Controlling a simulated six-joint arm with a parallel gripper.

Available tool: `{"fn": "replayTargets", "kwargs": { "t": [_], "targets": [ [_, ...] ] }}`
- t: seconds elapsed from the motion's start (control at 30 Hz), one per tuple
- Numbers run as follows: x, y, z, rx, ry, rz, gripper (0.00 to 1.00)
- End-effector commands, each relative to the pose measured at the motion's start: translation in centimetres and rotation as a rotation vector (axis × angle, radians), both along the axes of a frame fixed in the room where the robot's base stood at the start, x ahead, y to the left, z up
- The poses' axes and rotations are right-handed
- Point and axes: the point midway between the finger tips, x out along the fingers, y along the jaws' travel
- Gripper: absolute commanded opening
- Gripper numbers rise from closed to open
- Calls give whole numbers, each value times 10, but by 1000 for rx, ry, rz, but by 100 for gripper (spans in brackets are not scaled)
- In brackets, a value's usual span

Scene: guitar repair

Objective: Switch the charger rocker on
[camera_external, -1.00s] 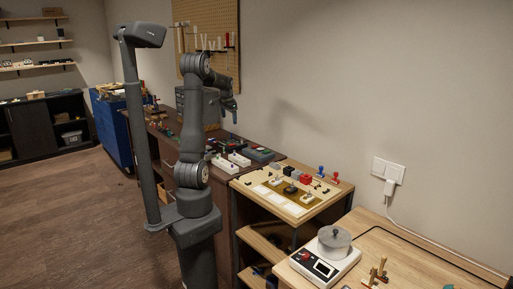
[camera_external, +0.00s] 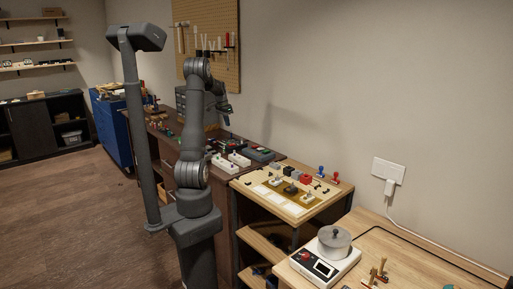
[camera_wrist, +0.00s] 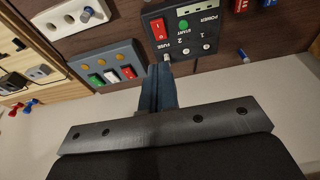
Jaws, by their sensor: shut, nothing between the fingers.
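A black panel box (camera_wrist: 205,40) lies ahead of my fingers in the wrist view. It has a red rocker (camera_wrist: 158,29), a green start button (camera_wrist: 183,25), numbered marks and a fuse holder. I cannot read which box is the charger, nor which way the rockers are tipped. My gripper (camera_wrist: 158,75) is shut and empty, its tips by the lower edge of the black box. In the external view my gripper (camera_external: 227,118) hangs above the dark bench.
Blue-capped pegs stand around the boxes. In the external view, a light wooden board (camera_external: 315,208) with small parts is nearer, and a pegboard (camera_external: 220,70) hangs behind.

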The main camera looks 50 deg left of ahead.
Motion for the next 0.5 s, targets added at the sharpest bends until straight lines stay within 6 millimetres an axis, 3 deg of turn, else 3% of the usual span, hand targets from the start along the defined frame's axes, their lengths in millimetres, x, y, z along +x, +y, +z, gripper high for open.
{"fn": "replayTargets", "kwargs": {
  "t": [0.3,0.5],
  "targets": [
    [15,-1,-69,-4,4,0,0],
    [13,-1,-99,-2,3,1,0]
  ]
}}
